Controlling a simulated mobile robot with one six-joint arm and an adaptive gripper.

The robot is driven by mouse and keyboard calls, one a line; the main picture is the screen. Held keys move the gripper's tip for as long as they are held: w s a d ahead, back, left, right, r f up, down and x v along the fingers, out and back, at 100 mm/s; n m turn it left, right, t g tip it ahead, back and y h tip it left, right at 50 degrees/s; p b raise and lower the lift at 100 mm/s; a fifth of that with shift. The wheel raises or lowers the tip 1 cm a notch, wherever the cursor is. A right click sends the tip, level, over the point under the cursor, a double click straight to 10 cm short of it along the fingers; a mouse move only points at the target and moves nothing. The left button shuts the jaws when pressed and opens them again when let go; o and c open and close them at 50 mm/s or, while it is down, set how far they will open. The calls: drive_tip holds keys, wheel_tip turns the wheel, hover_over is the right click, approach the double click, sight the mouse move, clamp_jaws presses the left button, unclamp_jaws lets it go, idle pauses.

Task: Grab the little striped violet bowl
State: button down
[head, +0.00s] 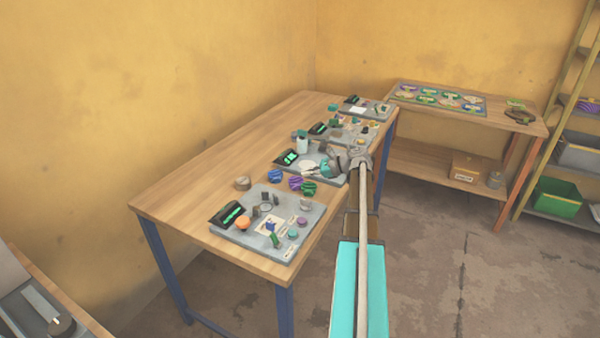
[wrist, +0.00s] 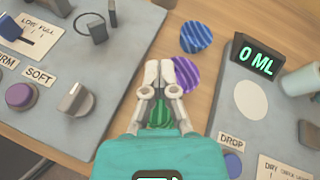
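The little striped violet bowl (head: 295,183) sits on the wooden table between a striped blue bowl (head: 275,176) and a striped green bowl (head: 309,188). In the wrist view the violet bowl (wrist: 187,76) lies just right of my fingertips, its left side partly hidden by them. My gripper (wrist: 159,72) has its fingertips together with nothing seen between them. The green bowl (wrist: 158,112) shows below, between the finger links. The blue bowl (wrist: 196,37) is farther up. In the head view my gripper (head: 328,169) is above the table's right side.
Grey control panels flank the bowls, one at the near end (head: 225,240) and one beyond (head: 290,168). A round wooden piece (head: 242,183) sits left of the bowls. The table's left part (head: 200,180) is clear. A second table (head: 530,124) stands at the back right.

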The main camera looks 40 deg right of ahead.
drive_tip(key=s+d+r+p, duration=0.1)
drive_tip(key=s+r+p, duration=0.4)
drive_tip(key=s, duration=0.5)
drive_tip(key=shift+s+d+r, duration=0.15)
drive_tip(key=shift+s+r, duration=0.15)
drive_tip(key=shift+r, duration=0.2)
drive_tip(key=shift+c, duration=1.4)
unclamp_jaws()
